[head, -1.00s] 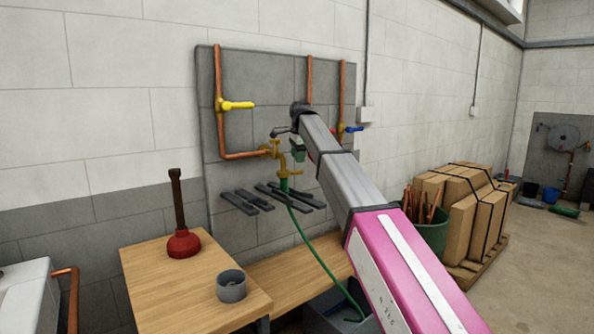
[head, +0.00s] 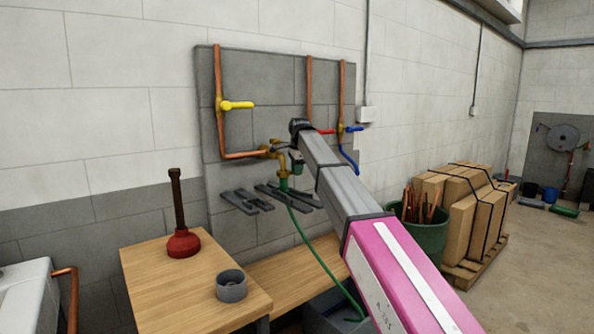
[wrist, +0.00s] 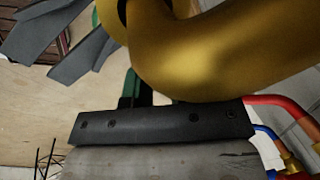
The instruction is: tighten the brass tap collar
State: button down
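The brass tap (head: 278,151) sticks out from the grey wall panel at the end of a copper pipe, with a green hose fitting (head: 284,184) below it. In the wrist view a large brass body (wrist: 205,50) fills the upper part, very close to the camera. I cannot tell which part of it is the collar. My gripper (head: 297,167) is just right of the tap, mostly hidden by my arm. In the wrist view a dark and green finger part shows behind my black palm bar, partly covered by the brass. Whether the fingers touch the collar is hidden.
A yellow-handled valve (head: 236,105) sits left of the tap, a blue handle (head: 354,129) and blue hose (head: 348,160) right. Dark flat brackets (head: 290,196) project below. A wooden bench (head: 195,275) holds a plunger (head: 183,240) and a grey cup (head: 231,286).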

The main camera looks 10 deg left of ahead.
jog(key=shift+s, duration=0.1)
jog(key=m, duration=0.1)
jog(key=s+m, duration=0.1)
jog(key=shift+s+d+m, duration=0.1)
jog(key=shift+d+m, duration=0.15)
jog(key=shift+m, duration=0.05)
jog(key=shift+s+m+h, duration=0.4)
jog(key=shift+s+m, duration=0.05)
jog(key=shift+m, duration=0.65)
jog(key=c, duration=1)
grip_release()
jog(key=r, duration=0.3)
jog(key=s+r, duration=0.1)
jog(key=r, duration=0.3)
jog(key=s+r, duration=0.1)
jog(key=r, duration=0.2)
jog(key=shift+d+r, duration=0.1)
jog(key=shift+r, duration=0.2)
